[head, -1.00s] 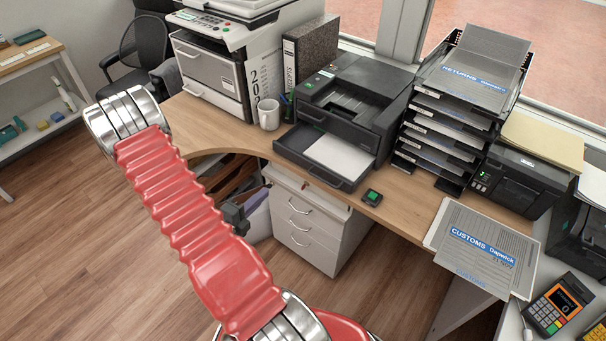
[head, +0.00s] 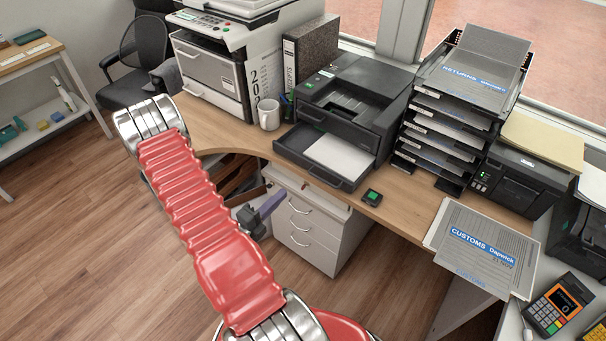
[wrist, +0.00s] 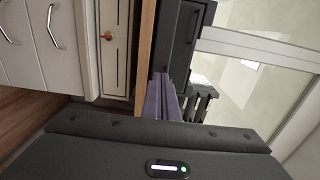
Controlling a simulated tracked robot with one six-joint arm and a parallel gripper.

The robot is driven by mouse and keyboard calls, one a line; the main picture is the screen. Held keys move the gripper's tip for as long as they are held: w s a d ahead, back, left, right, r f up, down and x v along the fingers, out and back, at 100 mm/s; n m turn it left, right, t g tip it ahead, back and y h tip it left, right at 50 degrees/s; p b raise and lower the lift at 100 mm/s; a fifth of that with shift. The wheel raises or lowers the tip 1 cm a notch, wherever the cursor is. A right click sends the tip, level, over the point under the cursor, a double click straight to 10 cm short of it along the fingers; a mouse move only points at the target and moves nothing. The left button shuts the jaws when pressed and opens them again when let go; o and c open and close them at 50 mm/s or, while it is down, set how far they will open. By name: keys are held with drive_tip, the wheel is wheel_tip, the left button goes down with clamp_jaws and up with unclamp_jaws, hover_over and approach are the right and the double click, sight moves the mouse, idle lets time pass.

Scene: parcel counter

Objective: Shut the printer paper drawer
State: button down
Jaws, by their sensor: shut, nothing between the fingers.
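The dark printer (head: 355,95) stands on the wooden desk with its paper drawer (head: 297,163) pulled out toward the desk's front edge. White paper (head: 340,154) lies in the drawer. My gripper (head: 277,200) is below and in front of the drawer, before the white cabinet and apart from the drawer. Its purple-grey fingers are shut and empty. In the wrist view the shut fingers (wrist: 164,82) point toward the desk edge, with a dark printer part (wrist: 182,40) beyond them.
A white mug (head: 268,114) stands left of the drawer and a small black device with a green top (head: 372,197) to its right. A white drawer cabinet (head: 325,228) is under the desk edge (wrist: 146,50). Stacked paper trays (head: 440,150) stand right of the printer.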

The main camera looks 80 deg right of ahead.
sight(309, 168)
drive_tip(key=x, duration=1.2)
drive_tip(key=shift+s, duration=0.1)
drive_tip(key=shift+d, duration=0.15)
